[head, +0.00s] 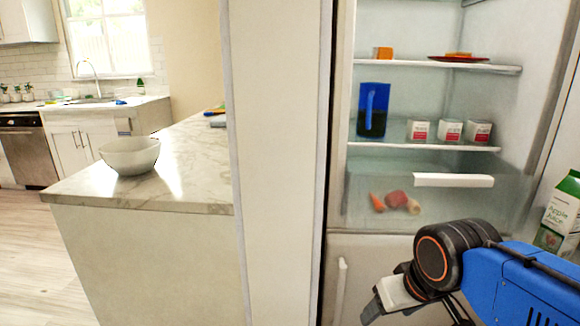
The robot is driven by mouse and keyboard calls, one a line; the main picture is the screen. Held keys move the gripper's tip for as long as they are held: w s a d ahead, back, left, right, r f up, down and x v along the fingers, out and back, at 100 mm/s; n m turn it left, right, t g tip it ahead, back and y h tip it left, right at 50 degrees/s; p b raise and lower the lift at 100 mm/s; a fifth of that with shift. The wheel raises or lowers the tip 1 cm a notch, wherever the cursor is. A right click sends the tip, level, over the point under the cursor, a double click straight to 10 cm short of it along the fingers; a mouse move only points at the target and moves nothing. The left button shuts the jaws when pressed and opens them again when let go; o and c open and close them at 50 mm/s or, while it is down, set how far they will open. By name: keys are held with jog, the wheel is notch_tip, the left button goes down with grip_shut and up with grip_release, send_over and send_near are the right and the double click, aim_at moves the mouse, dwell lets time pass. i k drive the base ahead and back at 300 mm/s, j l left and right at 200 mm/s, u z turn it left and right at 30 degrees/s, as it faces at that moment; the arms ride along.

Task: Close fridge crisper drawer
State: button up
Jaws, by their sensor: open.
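The fridge crisper drawer (452,212) is a clear bin below the lowest shelf, with a white bar handle (453,180) on its upper front. It looks pulled out, but how far is hard to tell. A carrot (376,202) and reddish and tan produce (398,199) show through it. My gripper (384,301) is open and empty, low in front of the fridge, below and left of the handle and apart from it. My arm hides part of the fridge's lower front.
Shelves above hold a blue pitcher (373,110), several small white cartons (449,130) and a red plate (459,58). An apple juice carton (560,214) stands in the open door at right. A tall panel (282,160) and a counter (185,185) with a bowl (130,155) are left.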

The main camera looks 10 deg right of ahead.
aim_at(433, 180)
jog(key=j+z, duration=0.25)
jog(key=j, duration=0.3)
jog(key=k+j+z, duration=0.2)
jog(key=j, duration=0.3)
jog(key=k+j+z, duration=0.15)
